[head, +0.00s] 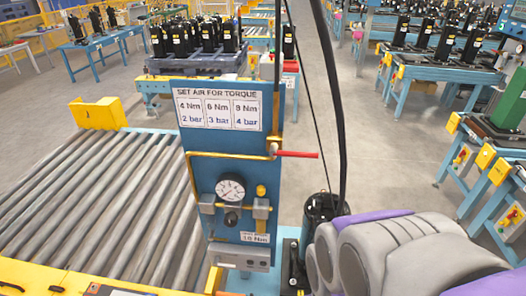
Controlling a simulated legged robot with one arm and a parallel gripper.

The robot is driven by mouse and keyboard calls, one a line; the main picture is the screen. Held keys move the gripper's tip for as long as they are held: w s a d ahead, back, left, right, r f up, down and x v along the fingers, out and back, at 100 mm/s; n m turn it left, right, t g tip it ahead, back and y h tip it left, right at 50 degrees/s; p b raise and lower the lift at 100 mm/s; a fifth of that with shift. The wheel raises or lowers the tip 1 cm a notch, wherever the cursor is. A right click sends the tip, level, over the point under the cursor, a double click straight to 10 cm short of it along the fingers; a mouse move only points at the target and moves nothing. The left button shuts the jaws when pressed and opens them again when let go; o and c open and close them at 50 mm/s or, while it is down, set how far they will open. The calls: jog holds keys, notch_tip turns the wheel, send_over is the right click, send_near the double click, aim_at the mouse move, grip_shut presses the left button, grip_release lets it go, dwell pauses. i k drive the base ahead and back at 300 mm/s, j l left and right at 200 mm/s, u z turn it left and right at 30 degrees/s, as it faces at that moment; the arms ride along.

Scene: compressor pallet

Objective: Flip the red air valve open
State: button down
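The red air valve handle (298,154) points right, lying about level, beyond the right edge of the blue panel (242,170). It joins a brass valve body (273,148) where a vertical pipe meets a yellow pipe (225,155). A round pressure gauge (230,188) sits lower on the panel; its reading is too small to make out. My grey and purple arm fills the lower right, below and right of the handle and apart from it in the picture. My gripper cannot be seen.
A sign (218,109) lists torques and pressures. A roller conveyor (105,205) lies left of the panel. A black compressor (323,209) stands below the handle, with a black hose (334,90) rising above. Blue tables (440,73) stand behind; grey floor (385,140) is clear between.

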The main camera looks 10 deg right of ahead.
aim_at(274, 152)
jog(key=z, duration=1.4)
jog(key=k+l+z, duration=0.15)
jog(key=k, duration=0.65)
